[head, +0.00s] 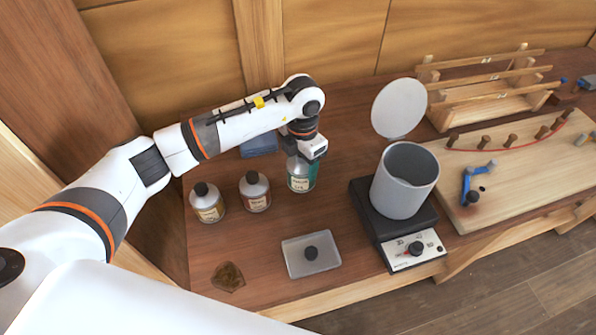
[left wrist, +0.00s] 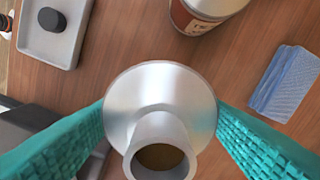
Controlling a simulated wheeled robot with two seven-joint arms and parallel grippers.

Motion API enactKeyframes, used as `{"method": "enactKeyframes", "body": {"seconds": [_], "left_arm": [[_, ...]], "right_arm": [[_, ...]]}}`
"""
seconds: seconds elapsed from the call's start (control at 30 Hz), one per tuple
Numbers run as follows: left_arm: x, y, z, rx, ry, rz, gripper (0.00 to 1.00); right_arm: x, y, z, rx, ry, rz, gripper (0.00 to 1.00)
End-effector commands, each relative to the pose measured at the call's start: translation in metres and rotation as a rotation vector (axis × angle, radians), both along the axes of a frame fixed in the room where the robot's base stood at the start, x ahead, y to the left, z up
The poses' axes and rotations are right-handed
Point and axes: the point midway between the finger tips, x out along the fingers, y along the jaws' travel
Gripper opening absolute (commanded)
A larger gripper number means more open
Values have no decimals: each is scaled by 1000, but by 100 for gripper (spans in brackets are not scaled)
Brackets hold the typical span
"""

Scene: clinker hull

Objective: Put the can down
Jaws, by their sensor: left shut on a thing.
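A silver can with a pale label (head: 298,184) stands upright in my left gripper (head: 303,172), at the back of the row of cans. In the left wrist view the can (left wrist: 160,100) shows from above, with its open neck toward me, between two teal ribbed fingers. My left gripper is shut on it. The can's base looks at or very near the wooden table (head: 330,215), but I cannot tell if it touches. My right gripper is not in view.
Two black-capped cans (head: 207,202) (head: 255,191) stand to the left. A grey tray (head: 290,262) with a black knob lies in front. A steamer pot (head: 405,180) on a hot plate (head: 365,205) is right. A blue cloth (left wrist: 287,85) lies behind.

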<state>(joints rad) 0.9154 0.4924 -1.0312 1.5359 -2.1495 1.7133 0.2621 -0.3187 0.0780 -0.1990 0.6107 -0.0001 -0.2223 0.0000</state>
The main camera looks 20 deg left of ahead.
Motion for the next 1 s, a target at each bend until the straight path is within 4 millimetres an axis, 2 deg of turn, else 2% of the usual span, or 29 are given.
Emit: {"method": "enactKeyframes", "body": {"seconds": [0.13, 0.37, 0.67, 0.7, 0.83, 1.0], "left_arm": [[0, 0, -11, 0, 0, -1, 30], [0, 0, -39, 0, 0, -2, 30], [0, 0, -43, 1, -3, -3, 30], [0, 0, -44, 1, -1, -2, 66], [0, 0, -42, 1, -1, -2, 86], [0, 0, -42, 1, -1, -2, 86]], "right_arm": [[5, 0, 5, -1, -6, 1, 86], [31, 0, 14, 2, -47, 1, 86], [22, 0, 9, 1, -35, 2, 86], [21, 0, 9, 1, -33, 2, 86], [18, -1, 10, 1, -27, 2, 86], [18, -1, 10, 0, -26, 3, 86]]}}
